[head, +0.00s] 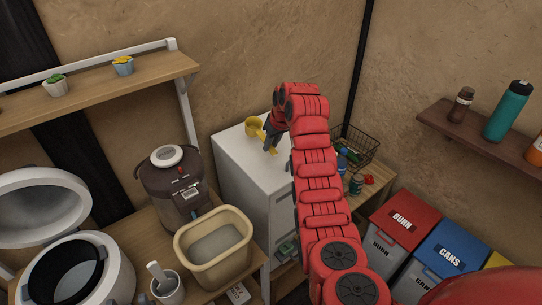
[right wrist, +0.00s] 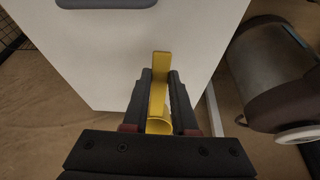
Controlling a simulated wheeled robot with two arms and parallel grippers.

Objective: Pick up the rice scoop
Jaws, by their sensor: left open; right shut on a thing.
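The rice scoop appears to be the yellow scoop (head: 252,126), with a round cup and a flat handle, seen at the top of the white cabinet in the head view. My right gripper (head: 270,139) is shut on it. In the right wrist view, the yellow scoop (right wrist: 160,82) lies between the two dark fingers of my right gripper (right wrist: 159,90), its flat handle pointing away and its round cup near the palm. Whether the scoop touches the cabinet top I cannot tell. My left gripper is not in view.
The white cabinet (head: 235,158) stands beside a brown water boiler (head: 172,185) and a beige tub (head: 214,258). An open rice cooker (head: 70,270) is at left. A wire basket (head: 355,147) and bottles stand to the right. Labelled bins (head: 403,222) are at lower right.

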